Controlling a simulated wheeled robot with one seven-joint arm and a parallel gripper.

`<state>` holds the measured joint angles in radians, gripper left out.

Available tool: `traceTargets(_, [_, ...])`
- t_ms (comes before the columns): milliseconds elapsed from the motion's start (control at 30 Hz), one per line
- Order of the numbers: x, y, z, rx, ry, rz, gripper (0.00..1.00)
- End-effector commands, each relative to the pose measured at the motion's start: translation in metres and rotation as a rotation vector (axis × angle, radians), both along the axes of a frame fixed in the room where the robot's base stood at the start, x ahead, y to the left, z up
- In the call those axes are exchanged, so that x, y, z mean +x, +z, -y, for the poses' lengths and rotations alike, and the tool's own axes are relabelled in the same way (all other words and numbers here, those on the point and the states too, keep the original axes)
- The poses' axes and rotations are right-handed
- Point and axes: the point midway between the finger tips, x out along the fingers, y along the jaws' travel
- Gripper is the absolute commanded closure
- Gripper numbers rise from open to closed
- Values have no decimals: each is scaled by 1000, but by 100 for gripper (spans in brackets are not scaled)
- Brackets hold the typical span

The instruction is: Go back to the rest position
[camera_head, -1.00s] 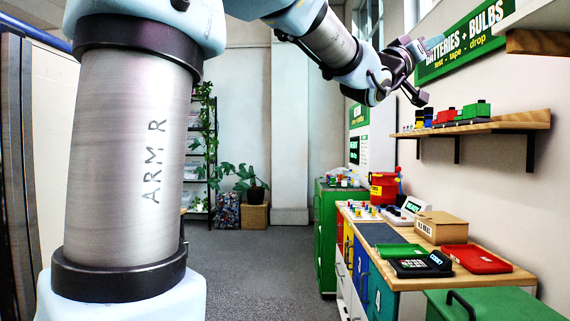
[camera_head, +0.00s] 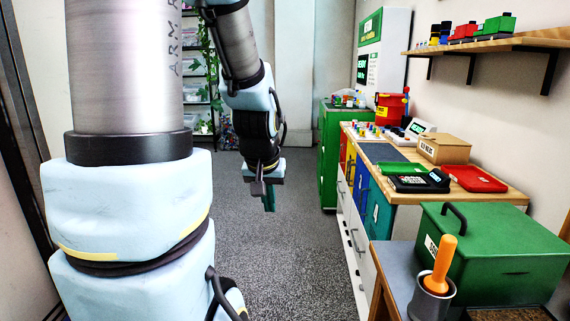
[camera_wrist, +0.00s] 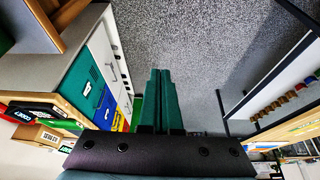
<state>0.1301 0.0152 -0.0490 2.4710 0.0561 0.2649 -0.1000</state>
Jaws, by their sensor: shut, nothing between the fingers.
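My gripper (camera_head: 269,201) hangs pointing down over the open grey floor in the head view, left of the workbench. Its teal fingers lie side by side with no gap that I can see and nothing between them. In the wrist view the closed fingers (camera_wrist: 160,95) point out over the speckled floor. The gripper is clear of the bench and touches nothing.
The wooden-topped workbench (camera_head: 480,190) runs along the right, with a red tray (camera_head: 474,179) and a cardboard box (camera_head: 444,149). A lidded green box (camera_head: 495,245) and an orange-handled tool (camera_head: 441,262) in a cup stand nearer. A shelf (camera_head: 480,45) hangs above. The floor (camera_head: 300,240) is free.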

Motion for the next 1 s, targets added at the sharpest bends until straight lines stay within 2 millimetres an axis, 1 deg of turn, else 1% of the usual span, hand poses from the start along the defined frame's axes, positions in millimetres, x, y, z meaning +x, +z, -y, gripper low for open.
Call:
traceTargets(33, [-21, -13, -11, 13, 12, -71, 100])
traceTargets(100, [-44, -25, -21, 23, 22, -149, 100])
traceTargets(200, [-66, -34, -29, 29, 29, -221, 100])
traceTargets(267, [-72, -37, -31, 30, 31, -244, 100])
traceTargets(1000, [-74, -37, -31, 29, 31, -248, 100])
